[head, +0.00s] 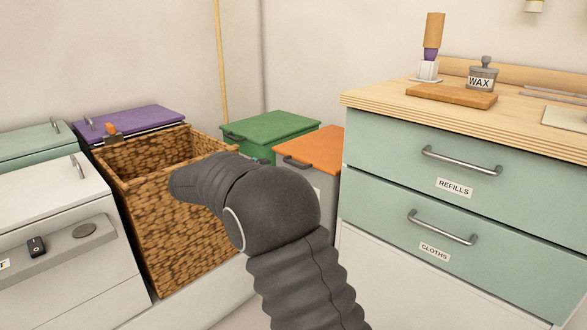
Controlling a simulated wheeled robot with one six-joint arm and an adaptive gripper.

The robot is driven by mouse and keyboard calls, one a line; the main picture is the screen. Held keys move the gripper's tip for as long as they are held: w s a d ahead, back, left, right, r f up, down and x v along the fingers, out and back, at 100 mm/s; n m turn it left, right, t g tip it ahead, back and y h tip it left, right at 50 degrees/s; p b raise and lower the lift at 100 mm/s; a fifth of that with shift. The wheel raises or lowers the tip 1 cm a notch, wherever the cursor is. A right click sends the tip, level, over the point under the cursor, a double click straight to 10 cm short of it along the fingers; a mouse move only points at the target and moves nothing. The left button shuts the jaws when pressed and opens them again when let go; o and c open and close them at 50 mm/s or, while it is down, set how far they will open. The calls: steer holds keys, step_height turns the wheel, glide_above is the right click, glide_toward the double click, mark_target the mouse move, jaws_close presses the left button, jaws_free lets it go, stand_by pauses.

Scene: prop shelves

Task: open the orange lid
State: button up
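The orange lid (316,146) lies flat and looks closed on top of a pale grey bin (296,182), between the wicker basket and the drawer cabinet. A dark handle (297,163) shows at the lid's front edge. My dark grey, ribbed arm rises in front of the bin and bends left across the basket, hiding the bin's lower front.
A green-lidded bin (270,126) stands left of the orange one. A tall wicker basket (165,220) stands at left, with a purple lid (135,118) behind it and a white cabinet (60,240) beside it. The drawer cabinet (450,200) closes off the right.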

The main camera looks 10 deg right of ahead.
steer(key=x, duration=1.3)
steer(key=shift+w+d+f, duration=0.1)
steer(key=shift+w+d, duration=0.1)
steer(key=shift+d, duration=0.05)
jaws_close()
